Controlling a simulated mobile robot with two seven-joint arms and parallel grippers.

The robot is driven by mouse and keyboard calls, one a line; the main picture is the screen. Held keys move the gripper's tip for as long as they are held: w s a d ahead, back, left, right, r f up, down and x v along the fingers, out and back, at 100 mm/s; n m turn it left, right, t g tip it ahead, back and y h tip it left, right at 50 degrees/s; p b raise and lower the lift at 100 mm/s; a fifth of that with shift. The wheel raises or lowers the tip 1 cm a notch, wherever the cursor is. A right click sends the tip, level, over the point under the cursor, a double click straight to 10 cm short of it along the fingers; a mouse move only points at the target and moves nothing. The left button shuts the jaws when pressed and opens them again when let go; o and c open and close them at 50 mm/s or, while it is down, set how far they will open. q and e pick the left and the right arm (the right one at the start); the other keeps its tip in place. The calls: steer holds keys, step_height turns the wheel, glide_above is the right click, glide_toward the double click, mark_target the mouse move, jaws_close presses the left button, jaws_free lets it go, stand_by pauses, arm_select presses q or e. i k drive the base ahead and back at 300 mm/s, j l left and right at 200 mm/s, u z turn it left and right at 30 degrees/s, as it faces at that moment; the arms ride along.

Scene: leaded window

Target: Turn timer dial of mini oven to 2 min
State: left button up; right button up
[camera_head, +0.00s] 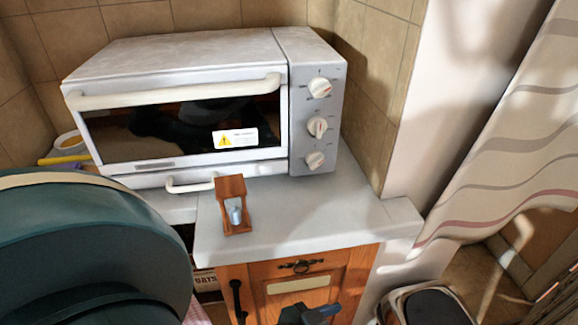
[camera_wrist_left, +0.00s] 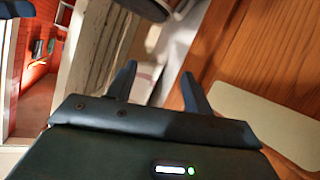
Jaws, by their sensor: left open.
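The white mini oven (camera_head: 185,90) stands on the counter against the tiled wall, with its door shut. Its right-hand panel has three white dials in a column: a top dial (camera_head: 320,88), a middle dial (camera_head: 317,126) and a bottom dial (camera_head: 315,160). The panel print is too small to tell which is the timer. My left gripper (camera_head: 312,313) shows at the bottom edge of the head view, below the counter, in front of the cabinet and well away from the dials. In the left wrist view its two fingers (camera_wrist_left: 158,75) are apart and empty. My right gripper is not in view.
A wooden hourglass-like stand (camera_head: 232,200) sits on the counter (camera_head: 320,215) in front of the oven. The wooden cabinet (camera_head: 340,285) with a handle is below. A wall (camera_head: 440,120) and a striped curtain (camera_head: 530,130) are at right. The counter below the dials is clear.

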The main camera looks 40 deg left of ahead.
mark_target(314, 158)
steer(key=k+l+u, duration=0.1)
steer(key=k+l, duration=0.15)
steer(key=l, duration=0.3)
steer(key=k+l+u, duration=0.15)
steer(key=k+l, duration=0.15)
steer(key=l, duration=0.25)
steer(key=k+l+u, duration=0.1)
steer(key=k+l, duration=0.2)
steer(key=l, duration=0.2)
steer(key=k+l+u, duration=0.1)
steer(key=k+l, duration=0.25)
steer(key=l, duration=0.15)
